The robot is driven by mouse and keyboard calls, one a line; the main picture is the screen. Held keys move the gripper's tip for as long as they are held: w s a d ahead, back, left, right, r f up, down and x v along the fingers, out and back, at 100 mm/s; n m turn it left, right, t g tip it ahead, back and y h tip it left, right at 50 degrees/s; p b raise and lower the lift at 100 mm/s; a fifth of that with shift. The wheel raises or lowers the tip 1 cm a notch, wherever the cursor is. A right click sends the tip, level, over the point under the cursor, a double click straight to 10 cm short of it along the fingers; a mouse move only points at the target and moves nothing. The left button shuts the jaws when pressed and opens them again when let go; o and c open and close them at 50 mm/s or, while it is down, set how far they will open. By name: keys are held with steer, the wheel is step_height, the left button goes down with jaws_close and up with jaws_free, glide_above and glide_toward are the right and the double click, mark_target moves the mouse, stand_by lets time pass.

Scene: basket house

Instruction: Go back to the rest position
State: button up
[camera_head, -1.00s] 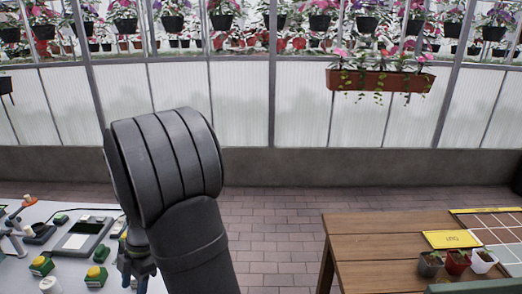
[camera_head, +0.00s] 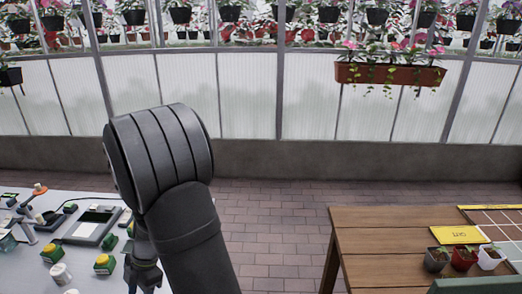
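My arm rises from the bottom of the head view, and its thick dark grey joint hides part of the white table behind it. My gripper (camera_head: 143,276) hangs at the lower left of the arm, over the right edge of the white table (camera_head: 85,268). Only part of it shows, and its fingertips are not clear, so I cannot tell whether it is open or shut. No held thing can be made out.
The white table bears green boxes with yellow tops (camera_head: 104,263), a white jar (camera_head: 61,274) and a grey device (camera_head: 92,226). A wooden table (camera_head: 375,235) at the right holds small plant pots (camera_head: 464,259) and a yellow sign (camera_head: 457,235). Brick floor lies clear between the tables.

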steer(key=w+d+r, duration=0.3)
steer(key=d+r, duration=0.2)
steer(key=d, duration=0.3)
steer(key=w+a+m+t+y, duration=0.1)
steer(key=w+a+m, duration=0.3)
steer(key=a, duration=0.7)
steer(key=w+a+m+t, duration=0.1)
steer(key=w+a, duration=0.4)
steer(key=a, duration=0.6)
steer(key=s+a+m+t, duration=0.1)
steer(key=s+a+m, duration=0.1)
steer(key=a, duration=0.9)
steer(key=s+a+m+t, duration=0.1)
steer(key=a+m, duration=0.3)
steer(key=a, duration=0.7)
steer(key=shift+s+a+y, duration=0.4)
